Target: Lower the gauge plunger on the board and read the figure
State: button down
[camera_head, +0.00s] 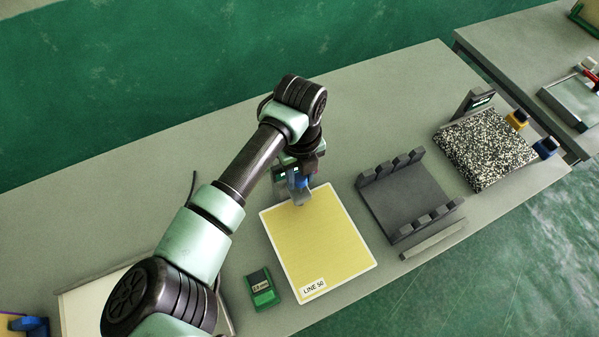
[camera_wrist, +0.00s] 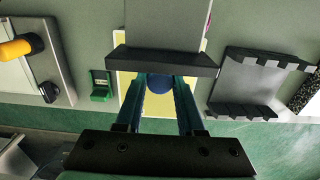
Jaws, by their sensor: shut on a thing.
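The yellow board (camera_head: 320,245) with a white edge and a "LINE 50" label lies flat on the grey bench; it also shows behind my fingers in the wrist view (camera_wrist: 125,82). My gripper (camera_head: 298,186) is over its far left corner, shut on the gauge (camera_head: 301,198), a grey piece with blue on it. In the wrist view my gripper (camera_wrist: 160,100) has a blue round part of the gauge between its fingers, with a dark bar (camera_wrist: 160,60) just beyond. The plunger tip and any figure on the gauge are not readable. I cannot tell whether the gauge touches the board.
A small green device with a dark display (camera_head: 262,289) lies left of the board. A dark slotted rack (camera_head: 405,200) stands to its right. Farther right is a speckled block (camera_head: 486,148) with yellow and blue pieces beside it. A second bench (camera_head: 530,45) stands across a gap.

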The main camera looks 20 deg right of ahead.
jog(key=shift+f, duration=0.1)
jog(key=shift+f+b, duration=0.85)
jog(key=shift+f, duration=0.4)
jog(key=c, duration=0.5)
grip_release()
jog(key=shift+r, duration=0.1)
notch_tip(320, 180, up, 7)
jog(key=p, duration=0.6)
